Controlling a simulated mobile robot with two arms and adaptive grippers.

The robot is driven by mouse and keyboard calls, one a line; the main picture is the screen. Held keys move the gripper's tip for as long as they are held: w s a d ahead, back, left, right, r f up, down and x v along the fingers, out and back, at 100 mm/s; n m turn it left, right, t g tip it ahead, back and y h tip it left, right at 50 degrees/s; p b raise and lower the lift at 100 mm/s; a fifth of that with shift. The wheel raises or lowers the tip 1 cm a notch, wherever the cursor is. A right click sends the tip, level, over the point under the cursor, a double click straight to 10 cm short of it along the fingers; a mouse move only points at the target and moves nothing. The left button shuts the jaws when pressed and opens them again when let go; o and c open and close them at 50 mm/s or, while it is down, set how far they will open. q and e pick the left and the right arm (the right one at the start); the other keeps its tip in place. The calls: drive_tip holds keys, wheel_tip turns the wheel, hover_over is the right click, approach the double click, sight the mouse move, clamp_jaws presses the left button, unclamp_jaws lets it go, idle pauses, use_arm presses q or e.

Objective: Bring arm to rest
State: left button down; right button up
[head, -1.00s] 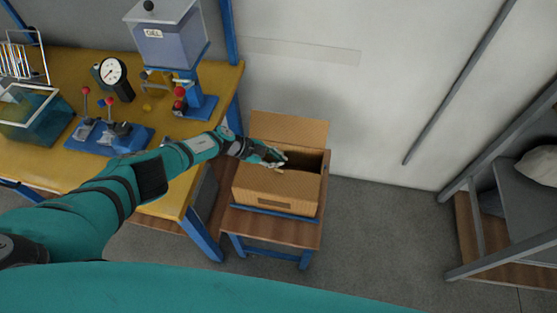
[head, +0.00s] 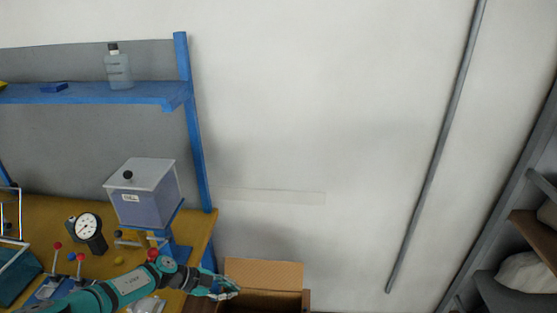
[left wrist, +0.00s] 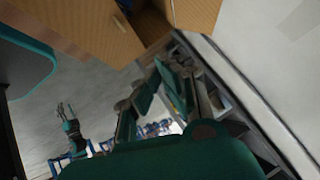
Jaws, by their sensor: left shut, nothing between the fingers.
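My left arm (head: 130,287) comes in from the lower left in the head view. Its left gripper (head: 228,290) is shut and empty, in front of the left side of the open cardboard box (head: 265,273). The left wrist view shows its fingers (left wrist: 172,82) close up, with box cardboard (left wrist: 95,25) beyond them. I cannot tell whether the gripper touches the box. A small teal arm with a gripper (left wrist: 66,112), apparently my right one, shows at the lower left of the left wrist view. It is too small to judge its fingers.
The yellow workbench (head: 40,207) holds a dial gauge (head: 88,228), a lidded bin (head: 146,195) and red-knobbed levers. A blue shelf (head: 100,96) carries a bottle (head: 118,70). A grey rack (head: 500,195) stands at right.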

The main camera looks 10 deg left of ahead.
use_arm(q)
drive_tip(key=s+d+r+n+t, duration=0.1)
drive_tip(key=d+r+n+t, duration=0.25)
drive_tip(key=d, duration=0.45)
drive_tip(key=s+d+r+n+t, duration=0.2)
drive_tip(key=d+n+t, duration=0.15)
drive_tip(key=d, duration=0.55)
drive_tip(key=s+a+r+n+g+y, duration=0.1)
drive_tip(key=s+a+n+g+y, duration=0.2)
drive_tip(key=s+a, duration=0.5)
drive_tip(key=s+a+r+n+g+y, duration=0.1)
drive_tip(key=s+a+n+g+y, duration=0.2)
drive_tip(key=s, duration=0.9)
drive_tip(key=s+a+r+n+g+y, duration=0.1)
drive_tip(key=s+a+n+y, duration=0.2)
drive_tip(key=s+a+n, duration=0.5)
wheel_tip(320, 180, down, 25)
drive_tip(key=s+d+m+g+b, duration=0.1)
drive_tip(key=s+m, duration=0.1)
drive_tip(key=m, duration=0.1)
drive_tip(key=s+a+f+g+b, duration=0.1)
drive_tip(key=s+a+f, duration=0.1)
drive_tip(key=s+f, duration=1.5)
wheel_tip(320, 180, down, 2)
drive_tip(key=shift+s+a+f+m+g, duration=0.15)
drive_tip(key=shift+s+a+m+g, duration=0.15)
drive_tip(key=shift+s+a, duration=0.1)
use_arm(e)
drive_tip(key=shift+d+f, duration=0.25)
drive_tip(key=shift+f, duration=0.85)
